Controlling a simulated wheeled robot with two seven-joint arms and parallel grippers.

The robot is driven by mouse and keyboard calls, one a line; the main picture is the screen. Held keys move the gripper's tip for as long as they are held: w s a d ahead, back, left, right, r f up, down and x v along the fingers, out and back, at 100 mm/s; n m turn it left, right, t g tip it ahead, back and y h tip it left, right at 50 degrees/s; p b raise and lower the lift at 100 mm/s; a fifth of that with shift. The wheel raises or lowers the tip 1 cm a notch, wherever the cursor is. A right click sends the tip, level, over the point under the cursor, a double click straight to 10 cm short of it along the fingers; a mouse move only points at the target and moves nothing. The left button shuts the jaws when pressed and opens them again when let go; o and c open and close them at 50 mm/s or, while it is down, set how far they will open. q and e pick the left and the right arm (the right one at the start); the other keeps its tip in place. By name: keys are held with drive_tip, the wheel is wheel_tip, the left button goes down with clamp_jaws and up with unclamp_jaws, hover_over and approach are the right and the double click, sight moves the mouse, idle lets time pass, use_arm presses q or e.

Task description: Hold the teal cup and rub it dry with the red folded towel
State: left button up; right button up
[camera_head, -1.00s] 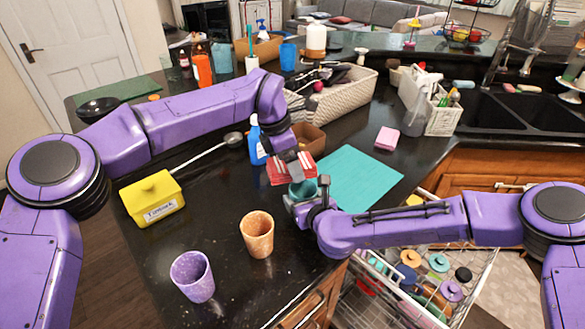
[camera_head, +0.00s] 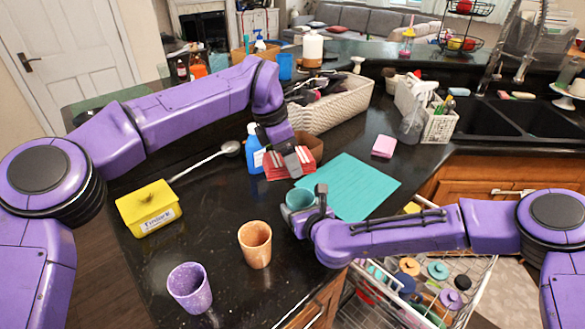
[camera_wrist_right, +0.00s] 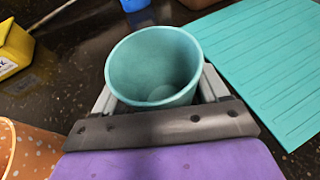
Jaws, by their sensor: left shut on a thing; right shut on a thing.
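The teal cup (camera_head: 299,199) is upright in my right gripper (camera_head: 308,207), which is shut on it. The right wrist view shows the cup (camera_wrist_right: 153,68) between the two fingers, its open mouth facing up and its inside empty. The red folded towel (camera_head: 280,166), with pale stripes, is in my left gripper (camera_head: 297,164), which is shut on it. The towel is behind the cup in the head view, with a small gap between them. The gripper covers part of the towel.
A teal mat (camera_head: 352,187) lies right of the cup. An orange cup (camera_head: 256,246) and a purple cup (camera_head: 189,288) stand in front. A yellow box (camera_head: 148,207), a blue spray bottle (camera_head: 256,150) and a brown box (camera_head: 309,146) are nearby.

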drive_tip(key=o, duration=1.1)
drive_tip(key=shift+o, duration=0.2)
drive_tip(key=v, duration=1.2)
drive_tip(key=shift+s+f, duration=0.1)
